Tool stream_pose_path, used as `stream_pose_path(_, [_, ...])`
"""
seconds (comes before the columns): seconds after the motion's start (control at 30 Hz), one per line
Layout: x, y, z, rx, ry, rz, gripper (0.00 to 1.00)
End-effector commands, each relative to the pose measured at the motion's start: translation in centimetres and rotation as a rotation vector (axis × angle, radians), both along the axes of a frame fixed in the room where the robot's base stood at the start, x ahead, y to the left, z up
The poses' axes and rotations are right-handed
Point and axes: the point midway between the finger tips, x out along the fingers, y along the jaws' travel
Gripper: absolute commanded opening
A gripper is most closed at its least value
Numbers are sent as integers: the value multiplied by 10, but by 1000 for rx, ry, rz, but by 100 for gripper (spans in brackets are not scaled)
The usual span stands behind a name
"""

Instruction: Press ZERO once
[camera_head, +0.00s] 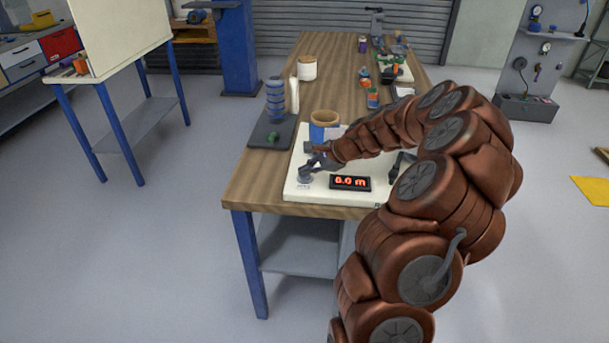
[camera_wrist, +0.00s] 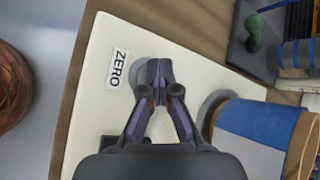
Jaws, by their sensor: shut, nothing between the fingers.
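The ZERO button is a round grey button (camera_head: 305,177) at the front left of a white panel (camera_head: 290,192). In the wrist view the button (camera_wrist: 142,72) sits beside its ZERO label (camera_wrist: 117,68), partly hidden by my fingertips. My gripper (camera_head: 313,162) is shut and empty, with its fingertips (camera_wrist: 160,70) over or at the button's edge. I cannot tell whether they touch it. A black display (camera_head: 350,184) on the panel shows red characters ending in ".0 m"; the first digit looks like 0 or 6.
A blue and tan roll (camera_head: 323,128) stands on the panel close behind my gripper. A dark plate (camera_head: 256,138) with a stack of blue rings (camera_head: 275,100) lies left of it. My arm covers the panel's right side. Several small items stand farther back on the wooden table (camera_head: 325,60).

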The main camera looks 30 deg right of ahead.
Motion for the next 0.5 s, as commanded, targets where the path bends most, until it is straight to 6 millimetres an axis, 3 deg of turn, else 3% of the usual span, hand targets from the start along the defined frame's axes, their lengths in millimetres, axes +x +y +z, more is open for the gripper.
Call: stream_pose_path(0.5, [0, 0, 12, 0, 0, 0, 0])
